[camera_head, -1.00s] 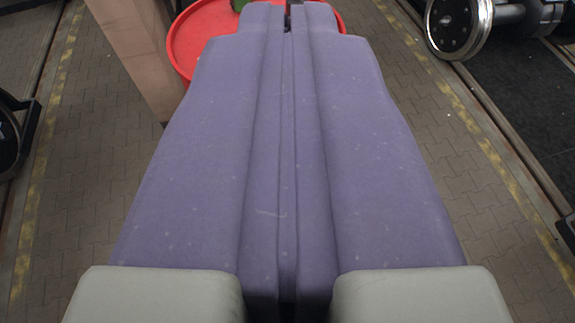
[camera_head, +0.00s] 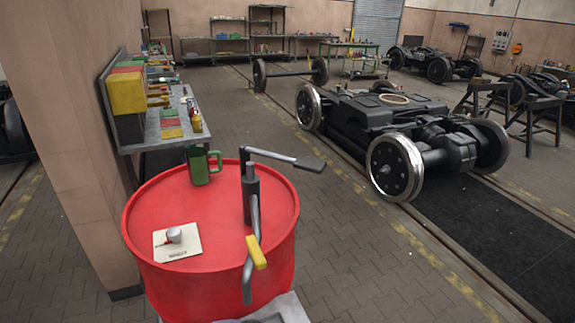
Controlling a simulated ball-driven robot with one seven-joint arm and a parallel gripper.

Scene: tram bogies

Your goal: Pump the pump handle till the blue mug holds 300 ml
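The pump (camera_head: 250,197) stands on top of a red drum (camera_head: 212,285). Its handle (camera_head: 285,158) is a bent grey lever with a flat dark grip at its right end, above the drum's right rim. A grey pipe with a yellow piece (camera_head: 256,252) runs down the drum's front right side. A green mug (camera_head: 203,167) stands upright on the drum top, left of the pump. I see no blue mug. The inside of the green mug cannot be made out. My gripper is not in view.
A white card with a small pale knob-like thing (camera_head: 175,235) lies on the drum top. A light grey surface (camera_head: 290,306) shows below the pipe. A pillar (camera_head: 75,140) and workbench (camera_head: 165,130) stand left. A bogie (camera_head: 390,125) stands right. Paved floor (camera_head: 350,255) is clear.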

